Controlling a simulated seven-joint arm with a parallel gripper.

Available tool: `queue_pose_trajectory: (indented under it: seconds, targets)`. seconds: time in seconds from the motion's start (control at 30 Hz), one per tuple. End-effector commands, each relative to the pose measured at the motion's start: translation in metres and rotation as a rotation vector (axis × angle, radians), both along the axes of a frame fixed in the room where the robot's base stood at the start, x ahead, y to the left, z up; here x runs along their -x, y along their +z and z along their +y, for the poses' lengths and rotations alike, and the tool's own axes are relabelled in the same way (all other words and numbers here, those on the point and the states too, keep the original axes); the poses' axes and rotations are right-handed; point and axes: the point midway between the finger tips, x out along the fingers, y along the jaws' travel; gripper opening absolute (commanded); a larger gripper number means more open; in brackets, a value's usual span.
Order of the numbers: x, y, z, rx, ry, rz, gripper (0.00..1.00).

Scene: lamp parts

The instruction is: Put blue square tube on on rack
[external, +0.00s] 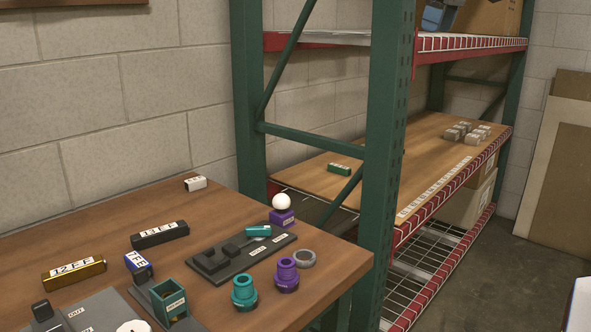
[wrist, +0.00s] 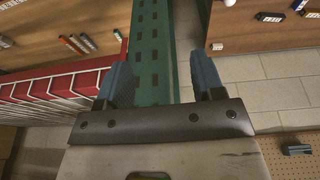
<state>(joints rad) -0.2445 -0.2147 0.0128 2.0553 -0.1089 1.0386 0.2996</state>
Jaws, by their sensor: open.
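In the external view, a short blue square tube (external: 138,264) with a white label lies on the wooden table, between a black bar and a teal square holder. In the wrist view, a small blue piece at the top right edge (wrist: 298,4) looks like the same tube, partly cut off. The rack (external: 385,110) has green posts, red beams and a wooden shelf board (external: 400,165). My gripper (wrist: 160,62) shows only in the wrist view. Its two blue fingers are apart with nothing between them. A green rack post lies beyond them, and the tube is well away.
A green labelled piece (external: 339,168) and several grey blocks (external: 466,133) sit on the shelf. A gold bar (external: 73,274), black bar (external: 160,235), white piece (external: 195,183), black stand (external: 240,255) and teal and purple parts crowd the table. Much of the shelf board is clear.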

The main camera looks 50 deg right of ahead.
Motion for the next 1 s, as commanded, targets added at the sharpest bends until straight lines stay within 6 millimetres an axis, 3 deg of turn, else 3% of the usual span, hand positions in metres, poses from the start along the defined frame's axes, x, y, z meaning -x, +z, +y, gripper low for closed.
queue_pose_trajectory:
  seconds: [0.1,0.47,1.0]
  targets:
    - [-0.027,0.004,0.023,0.002,0.004,-0.005,0.62]
    - [-0.098,0.010,0.092,0.005,0.006,-0.020,0.62]
    - [-0.194,-0.002,0.225,0.003,0.010,-0.051,0.62]
